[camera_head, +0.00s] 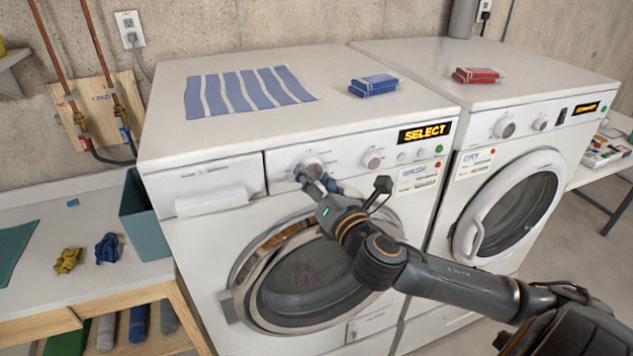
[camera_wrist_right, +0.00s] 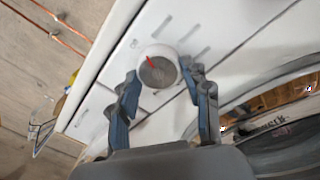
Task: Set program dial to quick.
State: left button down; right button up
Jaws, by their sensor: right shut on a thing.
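The program dial (camera_head: 311,164) is a round knob on the front panel of the left machine, labelled WASH. In the right wrist view the dial (camera_wrist_right: 158,72) has a grey face with a red pointer mark tilted toward the upper left. My right gripper (camera_head: 315,181) is at the dial, with its arm reaching in from the right. In the wrist view its two blue-grey fingers (camera_wrist_right: 160,82) stand on either side of the knob, shut on it. The washer's display (camera_head: 425,132) reads SELECT in yellow. I cannot read the marks around the dial. My left gripper is not in view.
A second knob (camera_head: 372,159) and small buttons lie right of the dial. The washer door (camera_head: 300,280) is below, and the detergent drawer (camera_head: 207,185) is left. The dryer (camera_head: 520,160) stands close on the right. A teal bin (camera_head: 146,222) stands on the left bench.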

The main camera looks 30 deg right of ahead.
jog(key=m, duration=0.3)
jog(key=shift+m+b, duration=0.4)
jog(key=m, duration=0.4)
jog(key=shift+a+r+h, duration=0.1)
jog(key=shift+h, duration=0.3)
jog(key=m, duration=0.4)
jog(key=shift+r+h, duration=0.1)
jog(key=shift+h, duration=0.2)
jog(key=m, duration=0.4)
jog(key=shift+a+r+m, duration=0.1)
jog(key=shift+r+m, duration=0.05)
jog(key=shift+m, duration=0.25)
jog(key=m+h, duration=0.1)
jog(key=m, duration=0.3)
jog(key=shift+r+p, duration=0.1)
jog(key=shift+p, duration=0.3)
jog(key=m, duration=0.2)
jog(key=shift+r+m+p, duration=0.1)
jog(key=shift+m+p, duration=0.3)
jog(key=m+p, duration=0.2)
jog(key=m, duration=0.4)
jog(key=shift+r+m+g, duration=0.1)
jog(key=shift+m+g, duration=0.2)
jog(key=shift+g, duration=0.1)
jog(key=shift+p, duration=0.3)
